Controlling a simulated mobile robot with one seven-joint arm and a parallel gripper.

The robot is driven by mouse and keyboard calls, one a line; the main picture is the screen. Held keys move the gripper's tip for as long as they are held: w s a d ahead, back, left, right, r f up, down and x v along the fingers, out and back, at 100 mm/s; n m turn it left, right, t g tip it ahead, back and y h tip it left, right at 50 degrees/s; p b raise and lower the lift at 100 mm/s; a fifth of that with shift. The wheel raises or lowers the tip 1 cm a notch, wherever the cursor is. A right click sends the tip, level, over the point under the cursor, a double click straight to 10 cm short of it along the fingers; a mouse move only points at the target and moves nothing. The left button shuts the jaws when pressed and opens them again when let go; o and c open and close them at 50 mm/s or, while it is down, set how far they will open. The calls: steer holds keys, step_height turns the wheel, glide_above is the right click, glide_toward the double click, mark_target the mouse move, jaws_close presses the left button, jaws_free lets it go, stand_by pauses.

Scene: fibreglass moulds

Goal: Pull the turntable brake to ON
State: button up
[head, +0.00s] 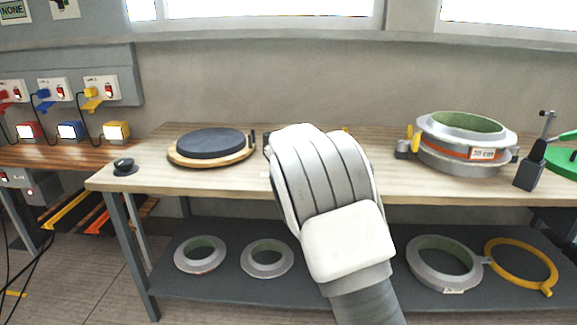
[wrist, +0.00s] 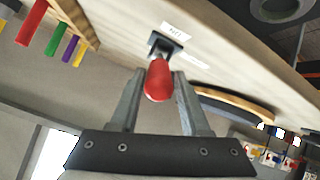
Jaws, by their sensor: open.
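The brake lever has a red rounded handle (wrist: 158,82) on a dark base, beside small white labels on the wood in the wrist view. The lettering is too small to read. My gripper (wrist: 157,76) is open, with its two grey fingers on either side of the red handle. I cannot tell whether either finger touches it. In the head view my arm covers the lever and the gripper's fingers. The turntable, a dark disc on a round wooden base (head: 212,143), lies on the bench left of my arm.
The wooden bench (head: 150,180) also holds a grey ring mould (head: 467,153) at the right and a small dark puck-like item (head: 124,166) at the left. Several rings lie on the lower shelf (head: 215,287). Coloured hanging tools (wrist: 55,42) show in the wrist view.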

steer(key=shift+o, duration=1.1)
steer(key=shift+r, duration=0.1)
steer(key=v, duration=1.7)
steer(key=shift+s, duration=0.15)
